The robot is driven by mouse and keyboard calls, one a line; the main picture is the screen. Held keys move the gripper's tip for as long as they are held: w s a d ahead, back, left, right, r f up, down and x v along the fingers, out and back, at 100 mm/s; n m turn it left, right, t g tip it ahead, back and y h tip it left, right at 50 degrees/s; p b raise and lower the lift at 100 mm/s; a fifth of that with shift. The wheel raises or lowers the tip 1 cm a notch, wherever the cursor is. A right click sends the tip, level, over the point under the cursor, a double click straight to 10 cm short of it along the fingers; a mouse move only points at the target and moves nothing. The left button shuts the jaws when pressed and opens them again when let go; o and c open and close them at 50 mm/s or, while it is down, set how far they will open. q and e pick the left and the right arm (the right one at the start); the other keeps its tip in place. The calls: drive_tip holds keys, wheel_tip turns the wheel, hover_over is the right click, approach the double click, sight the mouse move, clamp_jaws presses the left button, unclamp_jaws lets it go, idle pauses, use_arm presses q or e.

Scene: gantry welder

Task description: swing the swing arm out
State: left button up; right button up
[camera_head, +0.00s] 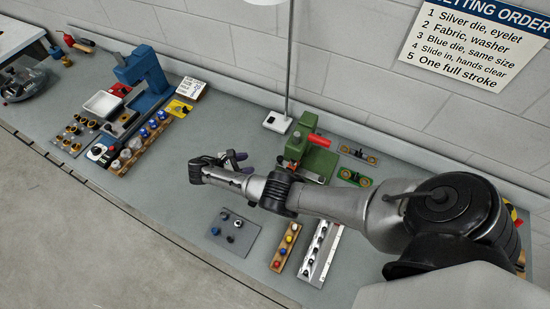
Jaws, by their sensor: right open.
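A green bench press (296,145) with a red handle (318,141) stands near the wall, right of the middle. I cannot tell which part of the scene is the swing arm; it may be hidden or too small to make out. My right arm comes in from the right, across the bench in front of the green press, and partly hides its base. My right gripper (238,158) is open and seems empty, left of the green press and apart from it. My left gripper is not in view.
A blue press (150,75) with trays and rows of small parts stands at left. A thin lamp post (290,60) rises behind the gripper. Bench between blue press and gripper is clear.

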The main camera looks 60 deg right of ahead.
sight(280, 158)
drive_tip(key=x, duration=1.3)
drive_tip(key=shift+s+d+f+p, duration=0.1)
drive_tip(key=shift+d+f+p, duration=0.1)
drive_tip(key=shift+p, duration=0.15)
drive_tip(key=shift+c, duration=0.5)
clamp_jaws()
